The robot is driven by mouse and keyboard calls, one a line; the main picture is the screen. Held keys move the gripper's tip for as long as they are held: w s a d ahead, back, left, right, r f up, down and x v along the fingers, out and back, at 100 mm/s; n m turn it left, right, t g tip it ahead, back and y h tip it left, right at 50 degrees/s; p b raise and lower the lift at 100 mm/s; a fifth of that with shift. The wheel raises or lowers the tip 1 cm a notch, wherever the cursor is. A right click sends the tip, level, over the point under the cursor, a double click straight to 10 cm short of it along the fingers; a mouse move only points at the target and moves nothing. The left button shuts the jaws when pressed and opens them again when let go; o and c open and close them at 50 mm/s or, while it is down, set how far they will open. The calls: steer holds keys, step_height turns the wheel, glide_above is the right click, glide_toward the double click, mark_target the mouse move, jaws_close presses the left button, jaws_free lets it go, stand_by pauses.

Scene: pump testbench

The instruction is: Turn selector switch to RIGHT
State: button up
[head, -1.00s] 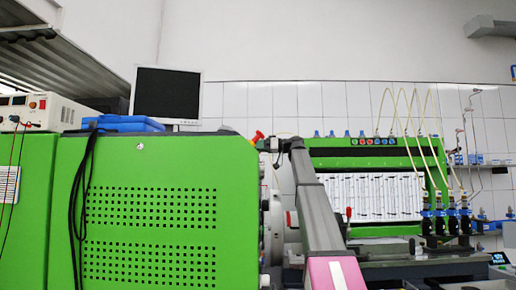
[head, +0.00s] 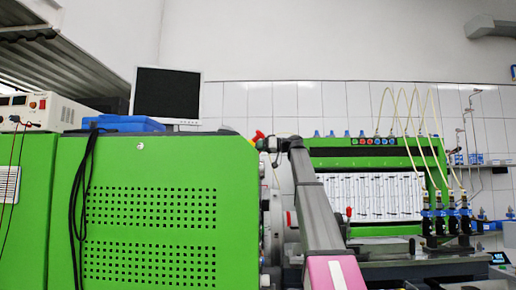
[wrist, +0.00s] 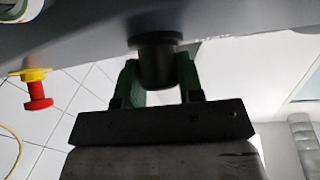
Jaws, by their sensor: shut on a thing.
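The selector switch (wrist: 158,60) is a short black knob on a grey panel face in the wrist view. My gripper (wrist: 157,72) has its two green fingers on either side of the knob and is shut on it. The fingertips reach close to the panel. The knob's pointer and any position labels are hidden or too dark to read. In the head view my arm reaches up beside the green cabinet, and its dark end is too small to show the fingers or the switch.
A red and yellow emergency-stop button (wrist: 38,90) sticks out of the panel beside the switch; it also shows in the head view (head: 257,138). The green perforated cabinet (head: 150,180) stands left of my arm. A green-framed test rack (head: 365,152) with thin hoses stands to the right.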

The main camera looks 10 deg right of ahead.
steer(key=m+t+h, duration=0.1)
steer(key=m, duration=0.1)
steer(key=m+t+h, duration=0.1)
steer(key=m+t, duration=0.1)
steer(key=m, duration=0.1)
steer(key=shift+s+h, duration=0.1)
steer(key=shift+h, duration=0.3)
steer(key=shift+r+m+t+h, duration=0.1)
steer(key=shift+m+t+h, duration=0.9)
steer(key=shift+m+h, duration=1.1)
steer(key=shift+m+y, duration=0.4)
steer(key=shift+m, duration=0.2)
steer(key=o, duration=0.9)
steer(key=v, duration=1)
steer(key=shift+s+d, duration=0.2)
steer(key=shift+d, duration=0.1)
